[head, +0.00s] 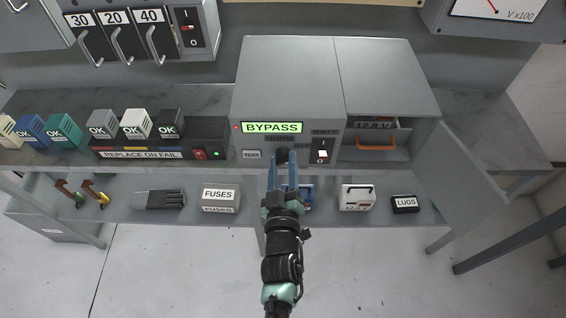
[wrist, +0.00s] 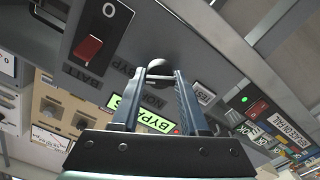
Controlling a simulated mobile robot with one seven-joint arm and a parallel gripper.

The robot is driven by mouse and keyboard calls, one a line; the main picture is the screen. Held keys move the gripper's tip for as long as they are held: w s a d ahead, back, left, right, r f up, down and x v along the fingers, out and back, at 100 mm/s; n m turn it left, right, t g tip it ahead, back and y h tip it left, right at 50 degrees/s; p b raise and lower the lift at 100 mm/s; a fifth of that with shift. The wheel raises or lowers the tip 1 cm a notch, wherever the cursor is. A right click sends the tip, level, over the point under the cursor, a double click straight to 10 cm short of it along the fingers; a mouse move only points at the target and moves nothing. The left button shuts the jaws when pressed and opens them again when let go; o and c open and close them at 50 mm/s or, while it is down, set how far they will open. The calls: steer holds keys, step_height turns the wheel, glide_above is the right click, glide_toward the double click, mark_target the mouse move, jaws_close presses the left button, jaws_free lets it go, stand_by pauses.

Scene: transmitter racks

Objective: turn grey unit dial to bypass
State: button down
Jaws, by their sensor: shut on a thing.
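The grey unit (head: 290,75) stands on the bench, and its lit green display (head: 272,128) reads BYPASS. The display also shows in the wrist view (wrist: 148,115). My gripper (head: 284,170) is at the unit's front, below the display. In the wrist view my gripper (wrist: 162,78) is shut on the dark round dial (wrist: 168,68). Labels NORM, BATT and BYP surround the dial. The dial's pointer is hidden by the fingers, so its exact angle cannot be told.
A rocker switch (head: 322,150) sits right of the dial. Further right, an open door (head: 455,175) sticks out beside a compartment with an orange-handled drawer (head: 376,143). A black strip (head: 155,148) with several OK blocks stands left. A lower shelf holds a FUSES box (head: 221,198).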

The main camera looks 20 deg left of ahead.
steer(key=shift+c, duration=2.2)
jaws_free()
steer(key=v, duration=1.3)
